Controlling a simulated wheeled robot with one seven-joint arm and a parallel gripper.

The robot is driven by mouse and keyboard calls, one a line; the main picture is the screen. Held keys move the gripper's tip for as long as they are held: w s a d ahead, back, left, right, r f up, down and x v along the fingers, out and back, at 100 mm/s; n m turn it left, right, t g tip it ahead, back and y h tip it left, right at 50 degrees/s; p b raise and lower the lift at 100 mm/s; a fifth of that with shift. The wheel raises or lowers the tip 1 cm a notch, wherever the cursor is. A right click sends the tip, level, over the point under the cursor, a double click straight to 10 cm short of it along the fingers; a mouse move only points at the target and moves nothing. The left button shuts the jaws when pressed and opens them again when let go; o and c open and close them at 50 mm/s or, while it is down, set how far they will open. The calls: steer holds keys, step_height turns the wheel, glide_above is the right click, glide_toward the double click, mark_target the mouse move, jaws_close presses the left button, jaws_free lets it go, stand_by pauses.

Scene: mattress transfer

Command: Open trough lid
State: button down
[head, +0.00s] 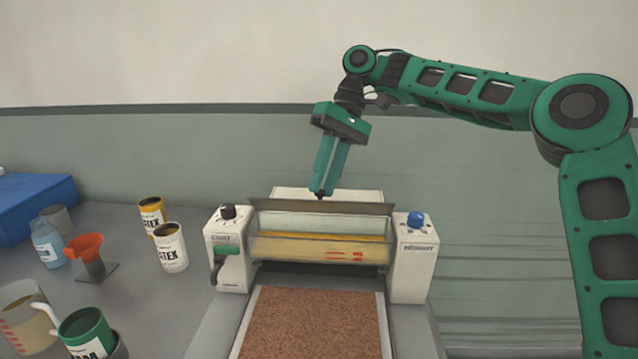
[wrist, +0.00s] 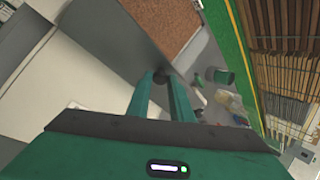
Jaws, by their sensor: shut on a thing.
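The trough (head: 285,246) is a clear-fronted box with pale yellow contents, set between two white control posts. Its dark grey lid (head: 375,209) shows as a thin strip along the trough's top; I cannot tell how far it is tilted. My gripper (head: 321,193) points down at the middle of the lid. In the wrist view my gripper (wrist: 170,78) has its green fingers shut on a small dark knob (wrist: 163,76) at the lid's edge. The lid (wrist: 125,60) is a broad grey panel there. The fingers partly hide the knob.
The left post (head: 230,262) has a black knob and dark lever; the right post (head: 411,262) has a blue knob. A brown speckled sheet (head: 312,325) lies in front.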

steer(key=shift+w+f, duration=0.1)
steer(key=shift+w, duration=0.05)
stand_by(0.5)
steer(key=c, duration=1.6)
jaws_free()
steer(key=shift+o, duration=0.2)
steer(key=shift+r, duration=0.35)
steer(key=s+a+r, duration=0.7)
steer(key=s+r, duration=0.1)
steer(key=r, duration=0.2)
steer(key=shift+s+a, duration=0.25)
steer(key=shift+s, duration=0.15)
steer(key=shift+r, duration=0.1)
